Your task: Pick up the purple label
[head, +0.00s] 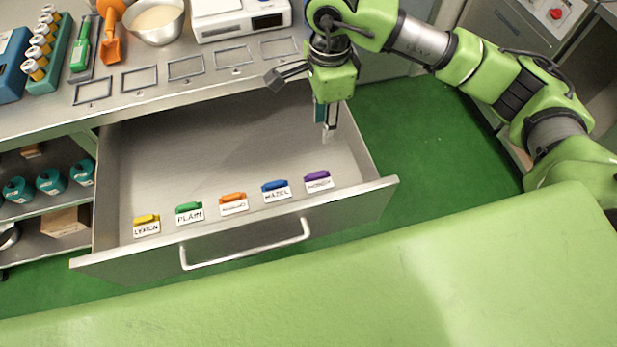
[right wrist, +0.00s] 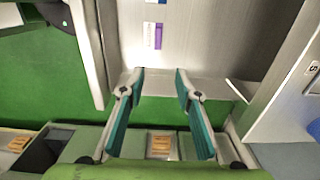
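The purple label (head: 317,181) is a white card with a purple grip, lying at the right end of a row in the open drawer. In the right wrist view the purple label (right wrist: 158,36) lies on the drawer floor, ahead of the fingertips and apart from them. My right gripper (head: 299,108) is over the back right part of the drawer, behind the label. Its two fingers are spread and empty, as the right wrist view also shows (right wrist: 160,82). My left gripper is not in view.
The open drawer (head: 240,140) also holds yellow, green, orange and blue labels (head: 275,191) in a row. The drawer's right wall is close to the purple label. The counter above carries empty frames (head: 186,67), a bowl (head: 157,20), scoops and a scale (head: 240,18).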

